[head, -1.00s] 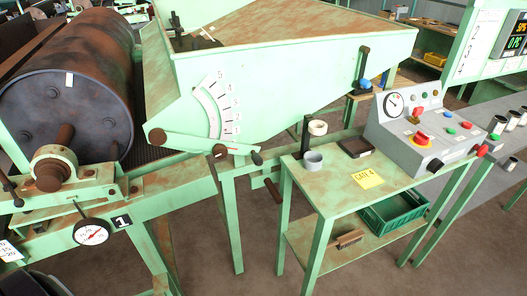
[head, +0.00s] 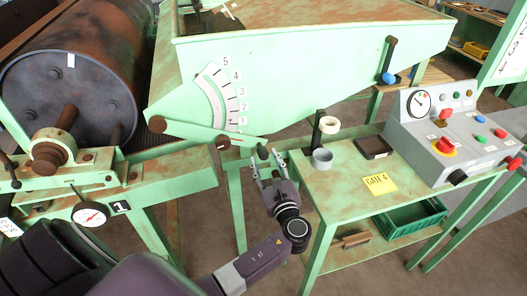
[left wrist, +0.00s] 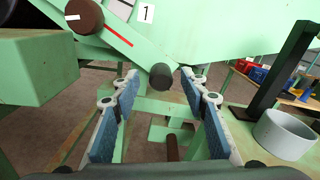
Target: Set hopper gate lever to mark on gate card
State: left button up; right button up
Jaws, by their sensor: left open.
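The hopper gate lever (head: 243,148) is a green bar with a red pointer line, a brown pivot and a dark end knob (head: 262,151). It points right and slightly down, with the pointer just below the 1 on the white curved scale (head: 212,97), numbered 1 to 5. The yellow gate card (head: 379,183) reads "GATE 4" and lies on the green side table. My left gripper (head: 266,161) is open at the lever's end. In the left wrist view the knob (left wrist: 161,76) shows between the open fingertips (left wrist: 160,85), with no visible contact. My right gripper is out of view.
The side table (head: 335,200) carries a grey cup (head: 322,158), a black post with a cream ring (head: 329,125), a dark tray (head: 373,148) and a control box (head: 430,140). A green crate (head: 410,218) is on its lower shelf. The drum (head: 75,85) stands left.

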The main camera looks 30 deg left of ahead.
aim_at(264, 158)
pick_arm(q)
jog(key=shift+x, duration=1.75)
jog(key=shift+f, duration=0.1)
jog(key=shift+c, duration=0.3)
grip_shut()
